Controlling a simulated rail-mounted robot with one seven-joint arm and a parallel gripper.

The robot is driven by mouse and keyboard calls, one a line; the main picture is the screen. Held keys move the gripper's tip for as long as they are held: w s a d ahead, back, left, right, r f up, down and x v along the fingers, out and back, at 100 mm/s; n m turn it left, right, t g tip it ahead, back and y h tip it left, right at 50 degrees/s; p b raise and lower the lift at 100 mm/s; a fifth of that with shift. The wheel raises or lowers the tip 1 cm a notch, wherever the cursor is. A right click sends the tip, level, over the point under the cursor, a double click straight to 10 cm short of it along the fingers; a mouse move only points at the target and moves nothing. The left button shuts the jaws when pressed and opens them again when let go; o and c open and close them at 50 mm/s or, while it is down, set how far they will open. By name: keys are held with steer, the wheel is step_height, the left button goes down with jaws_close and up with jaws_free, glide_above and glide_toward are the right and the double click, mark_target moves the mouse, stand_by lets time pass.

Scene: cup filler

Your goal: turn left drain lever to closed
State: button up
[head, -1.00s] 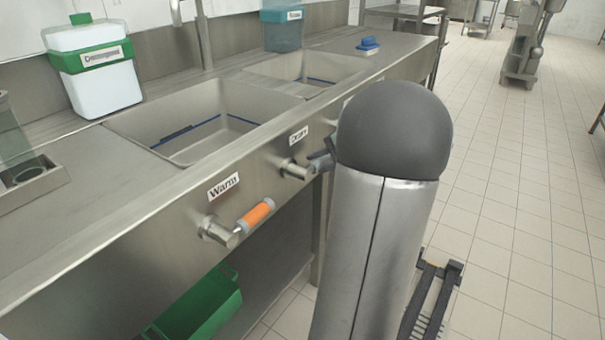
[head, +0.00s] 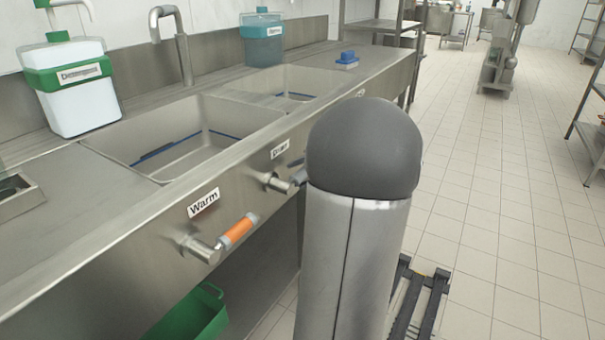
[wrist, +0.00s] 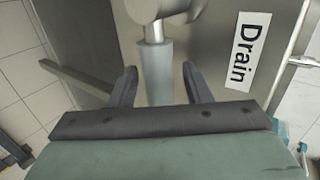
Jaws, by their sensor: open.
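The drain lever (wrist: 154,70) is a grey cylinder hanging from a round metal pivot in the wrist view, beside a white "Drain" label (wrist: 240,50). My gripper (wrist: 158,75) is open, with one dark finger on each side of the lever's lower part. Small gaps seem to show, so contact cannot be told. In the head view, the drain pivot (head: 277,183) sits on the sink front under its label (head: 280,149). My arm hides most of the lever and gripper there.
A second lever with an orange grip (head: 238,232) is on the sink front, left of the drain lever, below a "Warm" label (head: 203,202). A green bin (head: 190,318) is under the counter. Two sink basins are above. The tiled floor at right is largely clear.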

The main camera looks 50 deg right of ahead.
steer(key=p+v, duration=0.3)
steer(key=v, duration=1.4)
steer(key=shift+s+p, duration=0.25)
steer(key=shift+p, duration=0.15)
steer(key=shift+w, duration=0.1)
steer(key=w+a+f+n+g+y+b, duration=0.1)
steer(key=w+a+f+n+g+y, duration=0.15)
steer(key=a+f, duration=0.45)
steer(key=w+a+f+n+g+y+b, duration=0.1)
steer(key=w+a+f+n+g, duration=0.2)
steer(key=a, duration=0.7)
steer(key=s+a+f+n+g+h, duration=0.2)
steer(key=a+n, duration=0.1)
steer(key=a, duration=0.5)
steer(key=s+a+f+n+g+h+p, duration=0.1)
steer(key=a+f+n+g+h, duration=0.1)
steer(key=a, duration=0.5)
steer(key=s+a+f+n+g+h+p, duration=0.1)
steer(key=s+a+f+n+g+h, duration=0.1)
steer(key=a+n, duration=0.3)
steer(key=a+f, duration=0.1)
steer(key=a, duration=0.2)
steer(key=shift+s+a+f, duration=0.35)
steer(key=shift+s+a, duration=0.05)
steer(key=shift+d, duration=0.1)
